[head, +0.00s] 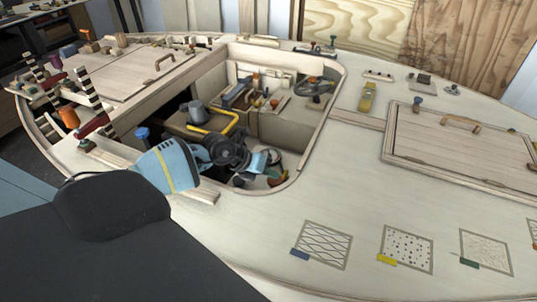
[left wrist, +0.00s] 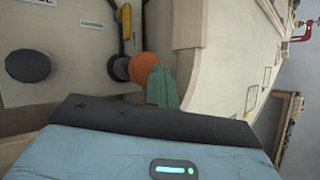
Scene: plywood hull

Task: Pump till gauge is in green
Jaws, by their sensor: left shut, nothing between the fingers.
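My left gripper (head: 270,160) reaches down into the open cockpit of the plywood hull, near its front right corner. Its green fingers show shut and empty in the left wrist view (left wrist: 164,88). An orange round knob (left wrist: 142,67) is right beside the fingertips; I cannot tell whether they touch. A yellow bar with a dark part (left wrist: 126,30) runs up from the knob. A dark round disc (left wrist: 28,65) sits on the pale panel to the left. I cannot make out a gauge face or a green zone. My right gripper is not in view.
The cockpit rim (head: 325,130) and the pale hull wall (left wrist: 225,70) close in on the gripper. A hatch (head: 460,150) lies on the right deck.

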